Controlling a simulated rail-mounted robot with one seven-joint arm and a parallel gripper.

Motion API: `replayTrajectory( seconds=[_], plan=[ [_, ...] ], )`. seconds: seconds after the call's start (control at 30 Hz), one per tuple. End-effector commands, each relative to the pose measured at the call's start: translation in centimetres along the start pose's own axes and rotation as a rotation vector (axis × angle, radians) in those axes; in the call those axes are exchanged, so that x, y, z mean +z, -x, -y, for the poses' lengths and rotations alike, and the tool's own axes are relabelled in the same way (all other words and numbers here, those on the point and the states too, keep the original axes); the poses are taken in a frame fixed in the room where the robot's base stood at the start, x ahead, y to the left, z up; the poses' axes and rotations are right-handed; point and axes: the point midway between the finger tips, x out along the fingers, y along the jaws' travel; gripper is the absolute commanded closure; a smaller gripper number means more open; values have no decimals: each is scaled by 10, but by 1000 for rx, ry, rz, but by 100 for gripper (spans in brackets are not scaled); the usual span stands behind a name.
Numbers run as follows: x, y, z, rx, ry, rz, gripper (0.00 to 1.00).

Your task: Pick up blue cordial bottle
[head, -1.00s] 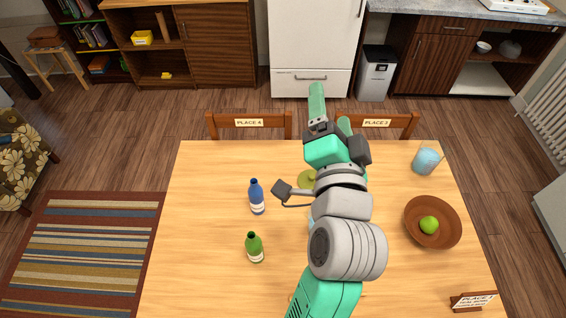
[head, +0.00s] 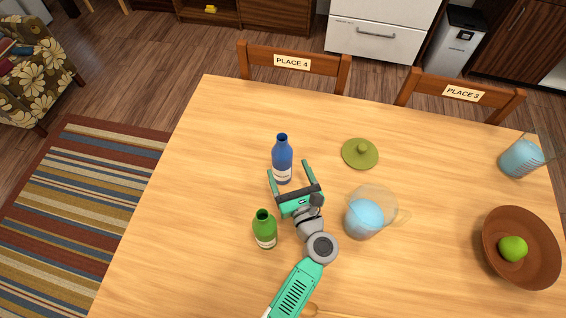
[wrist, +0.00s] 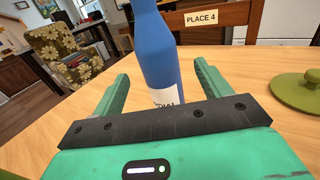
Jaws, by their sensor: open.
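The blue cordial bottle (head: 282,158) stands upright on the table, with a white label low on its body. In the wrist view the bottle (wrist: 158,55) rises between the two fingers, and its foot is hidden behind the palm. My gripper (head: 288,168) is open, with one green finger on each side of the bottle's lower part. The bottle sits nearer the left finger in the head view. I cannot tell whether either finger touches it.
A green bottle (head: 265,230) stands close to my wrist on the left. A glass jug of blue liquid (head: 363,218) is to the right, below a green lid (head: 360,153). A brown bowl (head: 550,262) with a green apple and a blue-filled glass (head: 521,158) are far right. The table's left is clear.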

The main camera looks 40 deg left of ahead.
Motion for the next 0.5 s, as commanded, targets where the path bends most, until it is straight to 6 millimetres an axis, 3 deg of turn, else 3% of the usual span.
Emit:
replayTrajectory(
  seconds=[0.13,0.27,0.5],
  plan=[
    [0,-19,-1,3,2,1,24],
    [0,-26,-1,1,1,0,24],
    [-4,-66,-2,3,3,1,24]
  ],
)
